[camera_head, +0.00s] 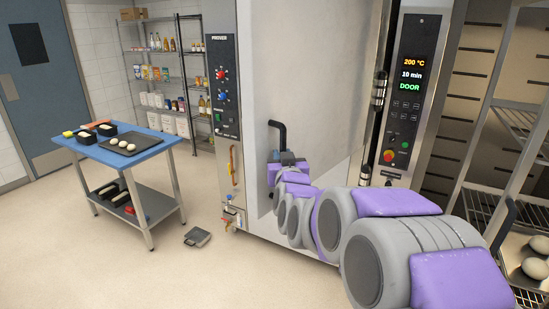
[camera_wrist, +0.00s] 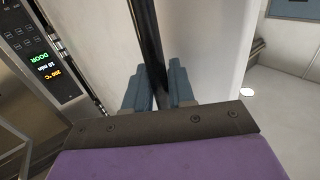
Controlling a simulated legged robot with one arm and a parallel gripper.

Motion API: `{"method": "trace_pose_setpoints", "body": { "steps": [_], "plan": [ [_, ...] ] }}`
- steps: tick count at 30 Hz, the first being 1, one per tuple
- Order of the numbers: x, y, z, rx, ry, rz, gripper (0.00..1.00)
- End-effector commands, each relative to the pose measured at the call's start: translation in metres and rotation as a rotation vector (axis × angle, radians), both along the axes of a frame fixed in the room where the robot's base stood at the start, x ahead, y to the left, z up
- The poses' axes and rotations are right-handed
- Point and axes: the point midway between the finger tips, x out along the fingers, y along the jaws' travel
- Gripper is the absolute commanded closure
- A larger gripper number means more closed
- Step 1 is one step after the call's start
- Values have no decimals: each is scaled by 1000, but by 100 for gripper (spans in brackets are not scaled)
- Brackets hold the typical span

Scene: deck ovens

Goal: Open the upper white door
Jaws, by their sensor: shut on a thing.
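The white door (camera_head: 315,75) is a tall, plain pale panel in the middle of the head view. Its hinges (camera_head: 379,90) are on the right, beside the control panel. A black bar handle (camera_head: 281,128) stands near its left side. My gripper (camera_head: 284,160) is at the lower part of this handle. In the wrist view, the blue fingers of my gripper (camera_wrist: 158,88) are on either side of the black handle (camera_wrist: 150,45) and shut on it. My arm hides the lower right of the door. I cannot tell how far the door stands from its frame.
The control panel (camera_head: 410,85) reads 200 °C, 10 min and DOOR. A prover (camera_head: 224,90) stands just left of the door. A blue-topped table (camera_head: 125,144) with a tray is further left. A grey scale-like object (camera_head: 198,237) lies on the floor. Racks are at far right.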

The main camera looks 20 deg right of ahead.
Motion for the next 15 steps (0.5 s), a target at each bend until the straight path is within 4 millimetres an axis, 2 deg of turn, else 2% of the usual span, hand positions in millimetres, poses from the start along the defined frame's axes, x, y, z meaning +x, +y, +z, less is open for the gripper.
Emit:
{"method": "trace_pose_setpoints", "body": {
  "steps": [14,15],
  "plan": [
    [-1,-4,0,1,-1,-4,100],
    [-1,-4,0,1,-1,-3,73]
  ]
}}
